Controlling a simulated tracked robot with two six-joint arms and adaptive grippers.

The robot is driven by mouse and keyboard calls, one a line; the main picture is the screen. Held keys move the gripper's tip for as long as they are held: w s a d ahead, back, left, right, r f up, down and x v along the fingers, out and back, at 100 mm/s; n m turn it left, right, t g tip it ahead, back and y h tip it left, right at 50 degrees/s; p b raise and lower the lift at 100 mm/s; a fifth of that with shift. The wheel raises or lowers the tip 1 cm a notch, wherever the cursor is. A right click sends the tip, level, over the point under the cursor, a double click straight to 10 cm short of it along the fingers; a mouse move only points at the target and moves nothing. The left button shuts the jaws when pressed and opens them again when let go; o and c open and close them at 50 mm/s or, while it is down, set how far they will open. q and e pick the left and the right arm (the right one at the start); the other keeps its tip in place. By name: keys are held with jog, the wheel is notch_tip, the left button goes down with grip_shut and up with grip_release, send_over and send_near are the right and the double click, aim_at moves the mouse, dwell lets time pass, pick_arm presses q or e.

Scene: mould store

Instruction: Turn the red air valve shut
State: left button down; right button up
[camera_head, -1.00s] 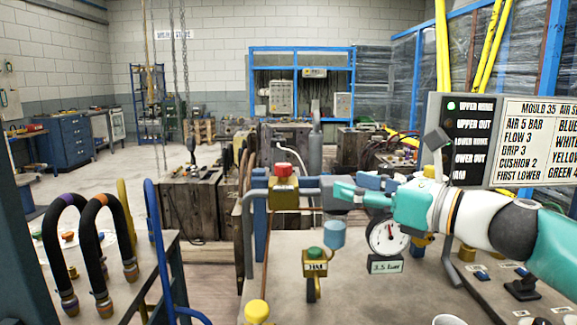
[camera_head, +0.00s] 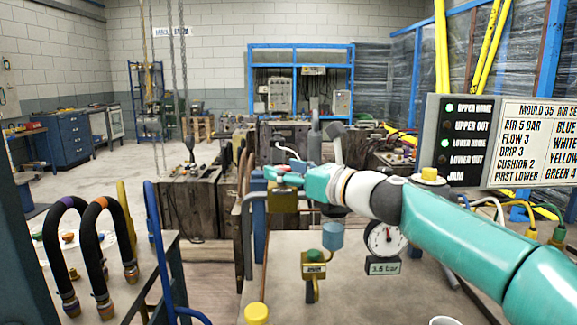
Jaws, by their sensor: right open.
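The red air valve (camera_head: 289,182) sits on a brass body (camera_head: 284,199) in the grey air pipe, near the middle of the head view. Only a small part of its red top shows, as my right gripper covers the rest. My right gripper (camera_head: 272,174) is teal and open, with its fingers at the red top. I cannot tell whether they touch it. My left gripper is not in view.
A round gauge (camera_head: 385,238) with a "3.5 bar" label and a brass regulator (camera_head: 313,268) with a green top stand below my right arm. A status panel (camera_head: 458,140) is at the right. Black hoses (camera_head: 103,240) arch at the left.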

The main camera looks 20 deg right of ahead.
jog(key=shift+w+a, duration=0.35)
jog(key=shift+w, duration=0.15)
